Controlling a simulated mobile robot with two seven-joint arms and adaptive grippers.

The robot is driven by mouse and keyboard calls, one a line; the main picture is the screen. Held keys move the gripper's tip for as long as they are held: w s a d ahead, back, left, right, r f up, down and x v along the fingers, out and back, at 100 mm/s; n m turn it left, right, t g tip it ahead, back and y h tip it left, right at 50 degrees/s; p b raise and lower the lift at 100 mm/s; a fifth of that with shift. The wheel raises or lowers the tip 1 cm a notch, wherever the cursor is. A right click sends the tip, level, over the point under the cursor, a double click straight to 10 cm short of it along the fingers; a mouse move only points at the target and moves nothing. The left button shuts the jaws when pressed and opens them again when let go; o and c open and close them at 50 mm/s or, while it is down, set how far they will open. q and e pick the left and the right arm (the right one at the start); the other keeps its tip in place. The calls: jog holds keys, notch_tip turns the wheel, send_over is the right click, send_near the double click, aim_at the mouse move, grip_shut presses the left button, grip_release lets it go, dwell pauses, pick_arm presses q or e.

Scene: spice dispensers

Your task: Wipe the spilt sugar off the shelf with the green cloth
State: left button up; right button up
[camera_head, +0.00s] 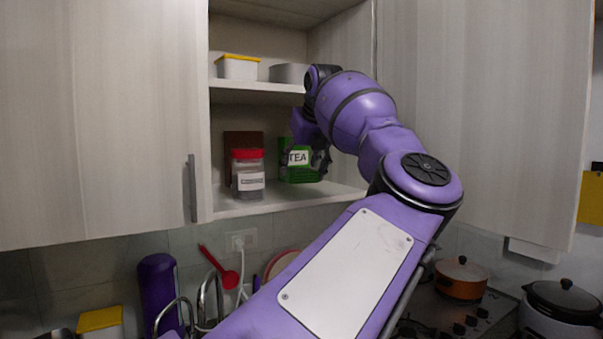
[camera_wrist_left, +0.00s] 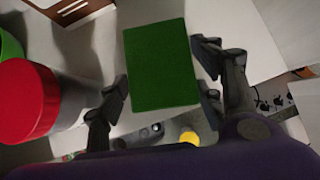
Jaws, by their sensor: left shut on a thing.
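My left gripper (camera_head: 318,160) is inside the open cupboard, over the right part of the lower shelf (camera_head: 285,197). I cannot pick out the cloth in the head view, where the arm and gripper cover that area. No spilt sugar can be made out in either view. My right gripper is not in view.
A red-lidded jar (camera_head: 248,175) stands left of the gripper, close beside it in the wrist view (camera_wrist_left: 30,100). An upper shelf (camera_head: 250,90) holds a yellow-lidded tub (camera_head: 238,68). The cupboard's right wall is near my arm.

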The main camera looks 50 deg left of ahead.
pick_arm(q)
jog(key=s+d, duration=0.2)
jog(key=d, duration=0.7)
jog(key=s+d, duration=0.2)
jog(key=d, duration=0.8)
jog(key=shift+d, duration=0.3)
dwell(0.6)
